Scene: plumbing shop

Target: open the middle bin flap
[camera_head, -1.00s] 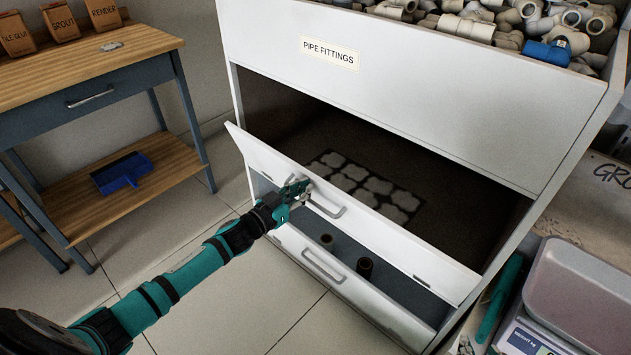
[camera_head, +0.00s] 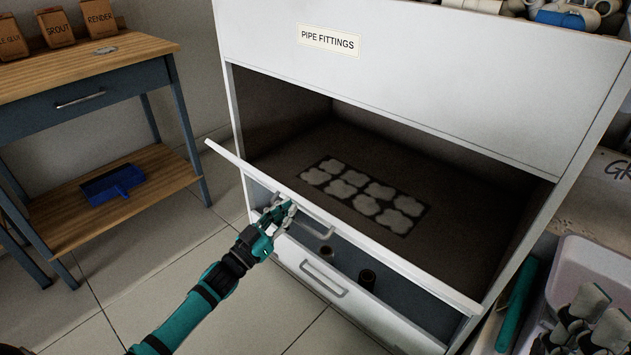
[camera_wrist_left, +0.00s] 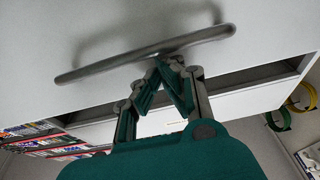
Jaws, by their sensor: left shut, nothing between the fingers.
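The middle bin flap (camera_head: 345,232) is a white panel on the pipe fittings cabinet. It leans outward at its top, leaving a wide gap into the dark compartment behind it. Its bar handle (camera_head: 318,228) is grey.
Below is a lower bin front (camera_head: 330,285) with its own handle. The fixed upper panel (camera_head: 420,75) bears the pipe fittings label. A workbench (camera_head: 90,75) with a blue dustpan (camera_head: 112,184) stands left. The floor at left is clear.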

